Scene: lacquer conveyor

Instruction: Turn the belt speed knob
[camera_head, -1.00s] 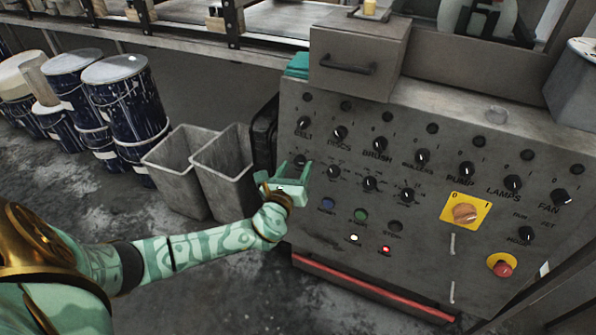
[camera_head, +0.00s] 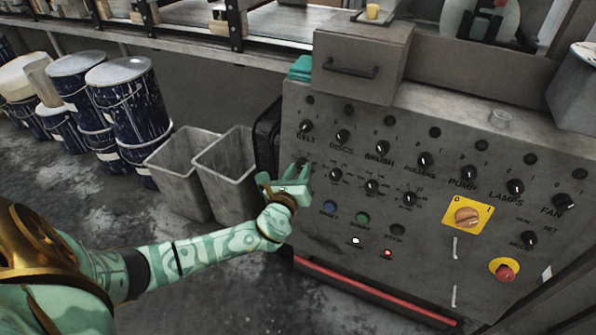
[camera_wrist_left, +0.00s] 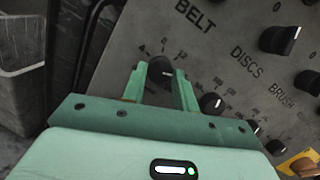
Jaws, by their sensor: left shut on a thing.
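The grey control panel (camera_head: 330,240) fills the right of the head view. The belt speed knob is a small black dial below the BELT label; it shows in the left wrist view (camera_wrist_left: 160,69) and its top shows in the head view (camera_head: 302,162). My left gripper (camera_head: 285,178), pale green, is at this knob. In the left wrist view its two fingers (camera_wrist_left: 159,82) stand on either side of the knob and are shut on it. The fingers cover part of the dial marks. My right gripper is not in view.
Other black knobs sit close to the right, including the DISCS knob (camera_head: 342,136). An orange switch on a yellow plate (camera_head: 467,216) and a red button (camera_head: 504,269) are further right. Grey bins (camera_head: 228,170) stand left of the panel, beside paint drums (camera_head: 130,105).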

